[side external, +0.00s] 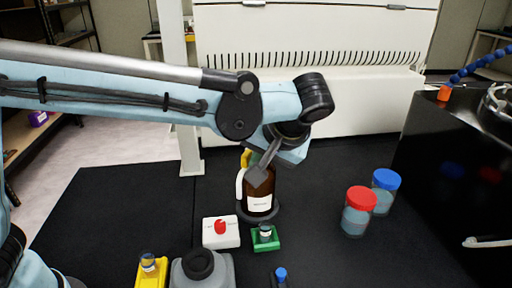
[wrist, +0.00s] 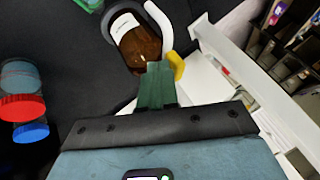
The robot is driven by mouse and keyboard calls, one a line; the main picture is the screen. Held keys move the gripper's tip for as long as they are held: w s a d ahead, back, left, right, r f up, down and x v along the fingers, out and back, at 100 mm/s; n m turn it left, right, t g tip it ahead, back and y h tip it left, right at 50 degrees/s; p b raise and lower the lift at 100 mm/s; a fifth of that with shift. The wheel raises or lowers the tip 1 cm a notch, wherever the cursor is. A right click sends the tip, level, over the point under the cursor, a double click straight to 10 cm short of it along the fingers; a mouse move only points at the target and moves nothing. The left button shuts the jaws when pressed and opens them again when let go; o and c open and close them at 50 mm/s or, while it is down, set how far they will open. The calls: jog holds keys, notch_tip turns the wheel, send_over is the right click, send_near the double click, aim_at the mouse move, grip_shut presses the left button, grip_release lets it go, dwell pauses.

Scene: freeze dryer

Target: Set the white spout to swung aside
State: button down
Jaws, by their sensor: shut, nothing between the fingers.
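A brown bottle (side external: 257,188) with a white label stands upright on a dark round base on the black table. The white spout (side external: 240,187) curves down along the bottle's left side. In the wrist view the spout (wrist: 163,24) bends around the side of the brown bottle (wrist: 138,48), near a yellow part (wrist: 176,66). My gripper (side external: 259,178) is shut and empty, pointing down at the top of the bottle and hiding its cap area. In the wrist view the closed fingers (wrist: 157,72) end beside the bottle's top and the yellow part. I cannot tell whether they touch.
A white block with a red knob (side external: 221,229), a green holder (side external: 265,240), a yellow holder (side external: 151,272) and a grey jug (side external: 202,270) stand in front. Red-lidded (side external: 357,213) and blue-lidded (side external: 385,190) jars stand right, before a black machine (side external: 455,180). A white cabinet (side external: 310,30) stands behind.

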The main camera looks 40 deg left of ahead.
jog(key=shift+s+a+m+t, duration=0.25)
jog(key=shift+a+m+t, duration=0.05)
jog(key=shift+m, duration=0.2)
jog(key=shift+s+a+m+t+h, duration=0.3)
jog(key=shift+a+m, duration=0.1)
jog(key=shift+m, duration=0.15)
jog(key=shift+s+a+m+t+h, duration=0.2)
jog(key=shift+a+m+t, duration=0.15)
jog(key=shift+m, duration=0.2)
jog(key=shift+s+a+m+t+h, duration=0.1)
jog(key=shift+a+m+t+h, duration=0.4)
jog(key=shift+a+m, duration=0.65)
jog(key=shift+a+m+t+h, duration=0.35)
jog(key=shift+a+m+h, duration=0.25)
jog(key=shift+a+m, duration=0.55)
jog(key=shift+a, duration=0.4)
